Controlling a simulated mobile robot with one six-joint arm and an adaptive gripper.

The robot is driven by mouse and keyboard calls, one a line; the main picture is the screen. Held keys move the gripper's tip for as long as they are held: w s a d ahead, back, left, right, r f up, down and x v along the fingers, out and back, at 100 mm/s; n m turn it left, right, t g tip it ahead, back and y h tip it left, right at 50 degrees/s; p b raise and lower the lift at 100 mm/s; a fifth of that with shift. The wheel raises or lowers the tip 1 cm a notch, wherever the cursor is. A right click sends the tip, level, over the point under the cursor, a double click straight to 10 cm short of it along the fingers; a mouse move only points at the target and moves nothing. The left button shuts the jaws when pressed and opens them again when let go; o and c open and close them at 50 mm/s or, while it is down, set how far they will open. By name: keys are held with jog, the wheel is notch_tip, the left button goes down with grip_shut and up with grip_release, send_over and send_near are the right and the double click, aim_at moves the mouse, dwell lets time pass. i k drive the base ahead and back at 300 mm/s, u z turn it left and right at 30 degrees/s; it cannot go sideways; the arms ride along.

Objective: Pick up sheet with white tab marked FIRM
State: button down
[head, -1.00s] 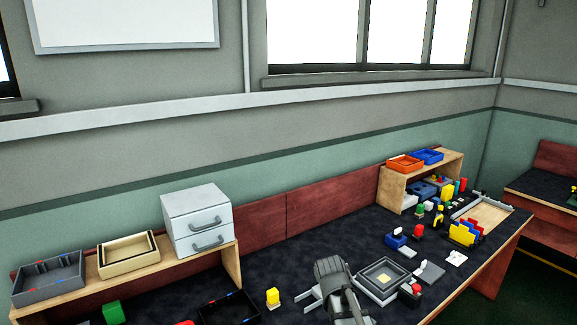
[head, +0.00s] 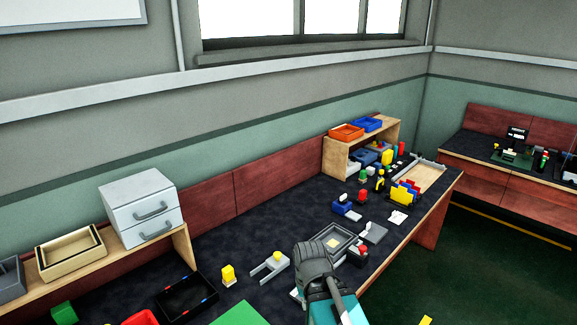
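No tab marked FIRM can be read at this size. Coloured upright sheets (head: 406,191) in yellow, red and blue stand close together in a dark holder on the far right part of the long bench. A small white sheet (head: 397,217) lies flat just in front of them, with a faint mark on it that I cannot read. A dark grey and teal part of my own arm shows at the bottom centre, in front of the bench. My gripper's fingers do not show.
A grey tray (head: 318,248) and a blue block item (head: 346,210) lie on the dark bench top. A wooden shelf (head: 337,160) carries orange and blue bins. A white drawer unit (head: 141,213) stands at left.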

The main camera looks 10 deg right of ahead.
aim_at(373, 233)
jog(key=z, duration=2.75)
jog(key=i, duration=1.2)
jog(key=z, duration=0.1)
